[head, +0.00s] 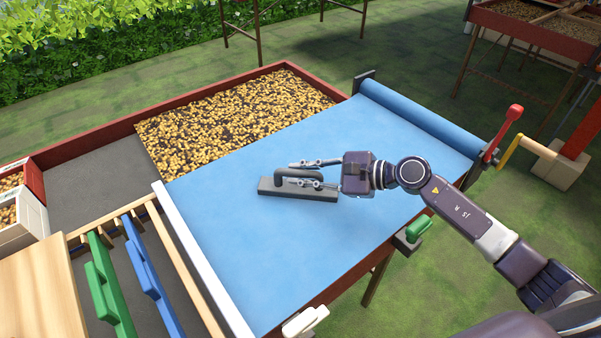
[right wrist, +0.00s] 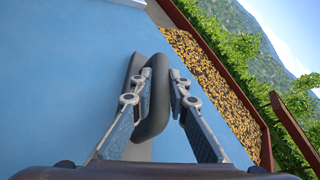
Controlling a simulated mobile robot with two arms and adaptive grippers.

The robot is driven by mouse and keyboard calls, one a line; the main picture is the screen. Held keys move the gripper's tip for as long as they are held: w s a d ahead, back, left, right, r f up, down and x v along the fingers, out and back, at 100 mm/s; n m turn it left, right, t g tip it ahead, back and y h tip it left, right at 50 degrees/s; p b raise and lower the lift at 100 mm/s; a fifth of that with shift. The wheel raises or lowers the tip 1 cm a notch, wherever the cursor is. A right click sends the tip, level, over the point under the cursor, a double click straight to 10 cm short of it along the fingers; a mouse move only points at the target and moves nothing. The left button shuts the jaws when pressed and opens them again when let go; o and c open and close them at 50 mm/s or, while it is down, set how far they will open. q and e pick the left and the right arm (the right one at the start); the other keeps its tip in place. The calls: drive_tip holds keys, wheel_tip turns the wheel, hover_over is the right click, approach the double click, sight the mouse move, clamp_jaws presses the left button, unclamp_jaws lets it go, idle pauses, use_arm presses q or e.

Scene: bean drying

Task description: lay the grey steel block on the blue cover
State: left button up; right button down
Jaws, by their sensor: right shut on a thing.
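The grey steel block (head: 268,187) is a flat slab with a dark arched handle (head: 284,173) on top. It is over the middle of the blue cover (head: 240,240) in the head view. Whether it touches the cover or hangs just above it, I cannot tell. My right gripper (head: 306,173) is shut on the handle, reaching in from the right. In the right wrist view, the two fingers (right wrist: 155,92) sit on either side of the handle (right wrist: 154,112), with the blue cover behind. My left gripper is not in view.
The cover runs from a roller (head: 415,115) to a white bar (head: 203,265) across a bed of drying beans (head: 240,110). A red lever (head: 505,133) and green clamp (head: 418,228) stand at the right edge. Green and blue tools (head: 105,285) lie at lower left. The cover around the block is clear.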

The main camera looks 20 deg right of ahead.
drive_tip(key=shift+r, duration=0.1)
drive_tip(key=c, duration=2.3)
unclamp_jaws()
drive_tip(key=shift+f, duration=0.2)
drive_tip(key=o, duration=0.5)
drive_tip(key=shift+c, duration=0.2)
drive_tip(key=shift+r, duration=0.1)
drive_tip(key=shift+r, duration=0.15)
drive_tip(key=b+v, duration=0.1)
drive_tip(key=v, duration=0.2)
drive_tip(key=b+v, duration=0.1)
drive_tip(key=v, duration=0.2)
drive_tip(key=b+v, duration=0.1)
drive_tip(key=v, duration=0.3)
drive_tip(key=shift+s+d+f, duration=0.15)
drive_tip(key=shift+s+f, duration=0.05)
drive_tip(key=shift+f, duration=0.05)
drive_tip(key=shift+s+d+r, duration=0.5)
drive_tip(key=shift+d, duration=0.1)
